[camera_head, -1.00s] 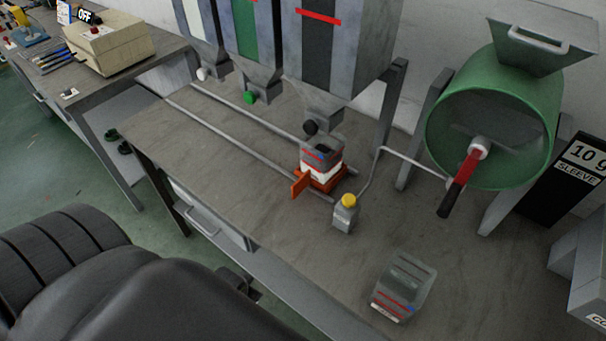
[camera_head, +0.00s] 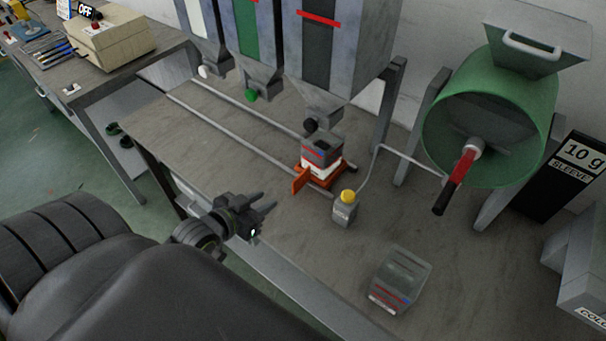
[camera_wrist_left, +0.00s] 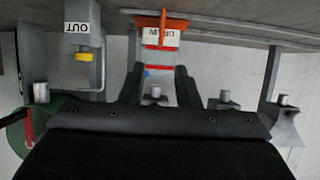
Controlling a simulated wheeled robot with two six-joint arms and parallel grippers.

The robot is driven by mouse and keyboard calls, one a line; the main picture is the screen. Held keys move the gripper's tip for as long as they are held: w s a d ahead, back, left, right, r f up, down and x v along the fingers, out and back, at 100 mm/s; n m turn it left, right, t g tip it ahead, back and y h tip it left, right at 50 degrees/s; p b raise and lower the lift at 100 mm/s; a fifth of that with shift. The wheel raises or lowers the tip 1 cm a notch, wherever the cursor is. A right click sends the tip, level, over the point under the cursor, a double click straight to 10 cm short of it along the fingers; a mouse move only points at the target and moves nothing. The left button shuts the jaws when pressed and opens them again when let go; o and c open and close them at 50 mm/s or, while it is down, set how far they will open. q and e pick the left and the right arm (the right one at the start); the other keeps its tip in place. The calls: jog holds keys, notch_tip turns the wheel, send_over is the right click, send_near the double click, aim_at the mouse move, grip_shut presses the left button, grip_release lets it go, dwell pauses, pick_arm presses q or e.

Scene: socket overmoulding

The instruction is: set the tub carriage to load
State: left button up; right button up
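The orange tub carriage (camera_head: 304,182) sits at the right end of two rails, by the spout of the black-marked hopper. It carries a grey tub (camera_head: 322,152) with a red line and a white band below. An orange tab sticks out at its front left. My left gripper (camera_head: 270,200) is open and empty, over the bench's front edge, left of the carriage and apart from it. In the left wrist view, which looks upside down, the open fingers (camera_wrist_left: 160,83) frame the tub, and the orange carriage (camera_wrist_left: 162,24) shows beyond. My right gripper is not in view.
A yellow-capped block (camera_head: 345,207) stands just right of the carriage. A loose grey tub (camera_head: 400,279) lies at the bench front. A green drum (camera_head: 490,130) with a red-handled crank stands at right. Three hoppers (camera_head: 335,45) hang over the rails (camera_head: 225,120); the rails' left stretch is clear.

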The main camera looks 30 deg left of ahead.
aim_at(310, 171)
pick_arm(q)
jog(key=x, duration=1.7)
jog(key=shift+w+a+r, duration=0.1)
jog(key=shift+w+r, duration=0.15)
jog(key=shift+w, duration=0.2)
jog(key=shift+c, duration=0.3)
grip_shut()
